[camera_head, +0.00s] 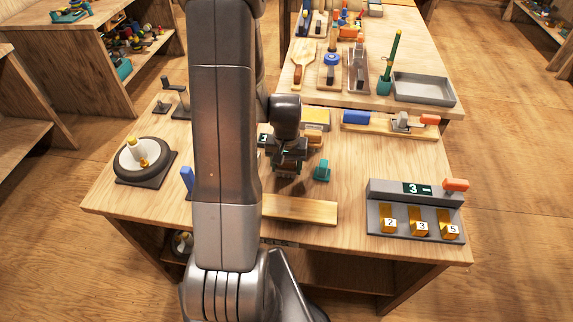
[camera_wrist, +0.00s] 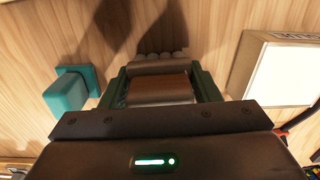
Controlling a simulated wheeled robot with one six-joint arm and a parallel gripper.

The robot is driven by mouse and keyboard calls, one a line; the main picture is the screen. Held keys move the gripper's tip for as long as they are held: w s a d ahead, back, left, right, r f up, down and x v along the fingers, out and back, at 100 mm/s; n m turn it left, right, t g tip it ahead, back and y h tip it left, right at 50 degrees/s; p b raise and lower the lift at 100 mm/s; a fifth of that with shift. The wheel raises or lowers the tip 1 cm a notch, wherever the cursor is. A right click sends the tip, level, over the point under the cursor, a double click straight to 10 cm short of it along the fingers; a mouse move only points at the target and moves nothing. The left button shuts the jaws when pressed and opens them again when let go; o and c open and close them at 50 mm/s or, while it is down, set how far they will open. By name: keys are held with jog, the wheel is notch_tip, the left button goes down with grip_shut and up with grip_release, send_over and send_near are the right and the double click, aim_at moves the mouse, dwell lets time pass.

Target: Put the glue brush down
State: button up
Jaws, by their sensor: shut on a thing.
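My gripper (camera_head: 289,168) is over the middle of the wooden table, pointing down. In the wrist view my gripper (camera_wrist: 162,90) is shut on a brown piece with grey bands, which I take to be the glue brush (camera_wrist: 162,89). Rounded grey lumps show at its far edge. In the head view the held piece is mostly hidden by the gripper, and I cannot tell whether it touches the table. A small teal block (camera_head: 322,170) stands just right of the gripper; it also shows at the left of the wrist view (camera_wrist: 68,92).
A wooden board (camera_head: 300,210) lies in front of the gripper. A grey unit (camera_head: 417,190) with numbered yellow pieces is at right. A round dark device (camera_head: 140,165) is at left. A white-topped box (camera_wrist: 282,72) is close beside the gripper. My arm hides part of the table.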

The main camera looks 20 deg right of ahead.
jog(key=shift+f, duration=0.1)
jog(key=shift+f+b, duration=0.15)
jog(key=shift+b, duration=0.15)
jog(key=o, duration=1)
jog(key=shift+c, duration=0.2)
notch_tip(320, 180, up, 12)
jog(key=shift+r, duration=0.25)
notch_tip(320, 180, down, 12)
jog(key=shift+f, duration=0.15)
